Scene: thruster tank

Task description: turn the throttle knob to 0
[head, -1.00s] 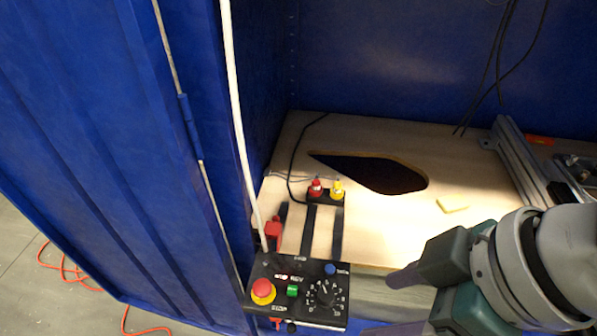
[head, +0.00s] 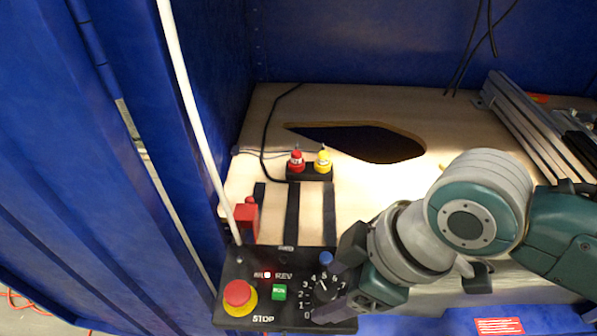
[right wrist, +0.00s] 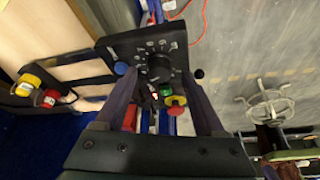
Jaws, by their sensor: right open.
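The throttle knob (head: 325,289) is a black dial on the black control panel (head: 235,271), with white numbers around it. Its white mark seems to point up and slightly left, near 4 or 5; I cannot read it exactly. My right gripper (head: 328,287) is open at the panel's right end, one finger above the knob and one below, covering the higher numbers. In the right wrist view the knob (right wrist: 158,68) lies between the tips of the open right gripper (right wrist: 161,78), with gaps at both sides. I cannot tell whether either finger touches it. My left gripper is not in view.
The panel also carries a red stop button (head: 238,293), a green button (head: 279,292) and a blue button (head: 326,258) close to the upper finger. Red (head: 297,162) and yellow (head: 323,161) connectors stand behind on the wooden deck (head: 390,105). A white pole (head: 186,95) rises at left.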

